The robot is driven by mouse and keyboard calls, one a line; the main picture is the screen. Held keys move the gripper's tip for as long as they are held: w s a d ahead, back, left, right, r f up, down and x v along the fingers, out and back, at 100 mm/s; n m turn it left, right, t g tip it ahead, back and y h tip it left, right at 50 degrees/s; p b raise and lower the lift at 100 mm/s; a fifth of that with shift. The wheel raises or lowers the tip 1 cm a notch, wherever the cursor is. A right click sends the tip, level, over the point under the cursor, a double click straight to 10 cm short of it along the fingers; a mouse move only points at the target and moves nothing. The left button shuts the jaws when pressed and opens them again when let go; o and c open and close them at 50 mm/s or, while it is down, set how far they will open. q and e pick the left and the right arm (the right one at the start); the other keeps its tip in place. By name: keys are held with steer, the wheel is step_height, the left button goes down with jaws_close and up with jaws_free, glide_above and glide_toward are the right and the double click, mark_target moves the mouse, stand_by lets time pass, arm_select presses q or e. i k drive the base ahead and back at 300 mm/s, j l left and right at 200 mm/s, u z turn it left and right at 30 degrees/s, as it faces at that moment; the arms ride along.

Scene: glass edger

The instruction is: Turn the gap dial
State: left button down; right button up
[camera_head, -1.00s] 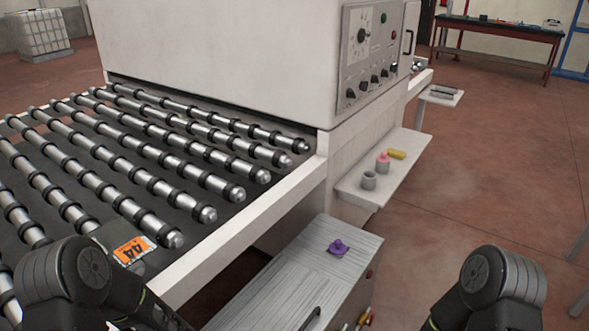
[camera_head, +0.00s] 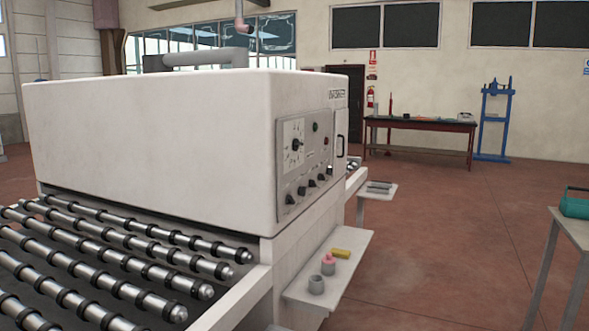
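The glass edger (camera_head: 150,140) is a large white machine at the left and middle of the head view. Its control panel (camera_head: 305,160) is on the right-hand face. A large dial (camera_head: 296,144) with a dark knob and a marked scale sits at the panel's upper left. Several smaller black knobs (camera_head: 302,190) run in a row below it. I cannot read which one is labelled as the gap dial. Neither of my grippers is in view.
A roller conveyor (camera_head: 110,255) runs in front of the machine. A white side shelf (camera_head: 325,280) below the panel holds a grey cup (camera_head: 316,285), a pink-topped item (camera_head: 328,264) and a yellow block (camera_head: 341,253). Open floor (camera_head: 440,240) lies right, before a table (camera_head: 570,228).

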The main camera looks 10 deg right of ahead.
mark_target(296, 144)
steer(key=l+u, duration=0.15)
steer(key=u, duration=0.3)
steer(key=l+u, duration=0.15)
steer(key=u, duration=0.3)
steer(key=l+u, duration=0.15)
steer(key=u, duration=0.3)
steer(key=z, duration=1.65)
steer(key=i+l+u, duration=0.1)
steer(key=i+l, duration=0.35)
steer(key=i+l+u, duration=0.15)
steer(key=i+l, duration=0.3)
steer(key=l, duration=0.1)
